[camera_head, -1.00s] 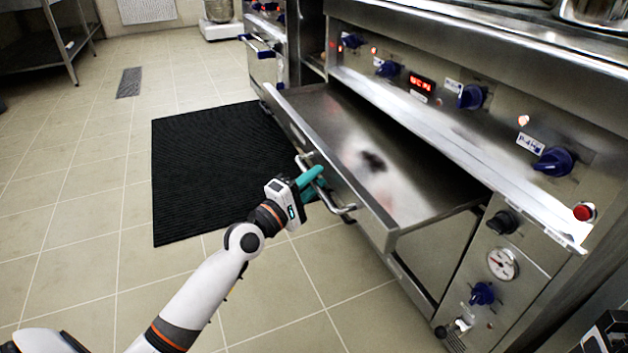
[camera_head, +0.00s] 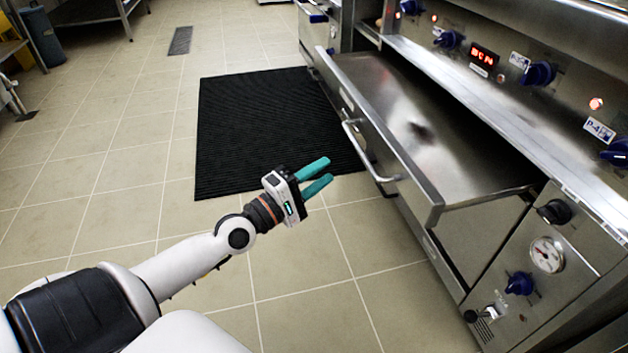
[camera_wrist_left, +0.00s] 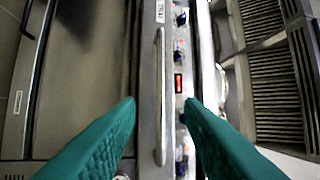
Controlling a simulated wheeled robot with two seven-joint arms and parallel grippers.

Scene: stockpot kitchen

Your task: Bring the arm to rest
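My left gripper (camera_head: 322,178) has teal fingers spread apart with nothing between them. In the head view it hangs over the tiled floor, left of the pulled-out steel drawer (camera_head: 459,162) and apart from its bar handle (camera_head: 362,151). In the left wrist view the two fingers (camera_wrist_left: 160,104) frame the drawer's handle (camera_wrist_left: 161,95), which appears beyond the tips and is not gripped. My right gripper is not in view.
The steel cooking unit with blue knobs (camera_head: 539,73) and a gauge (camera_head: 546,254) stands on the right. A black ribbed mat (camera_head: 262,130) lies on the floor in front of it. Open tiled floor (camera_head: 125,180) lies to the left.

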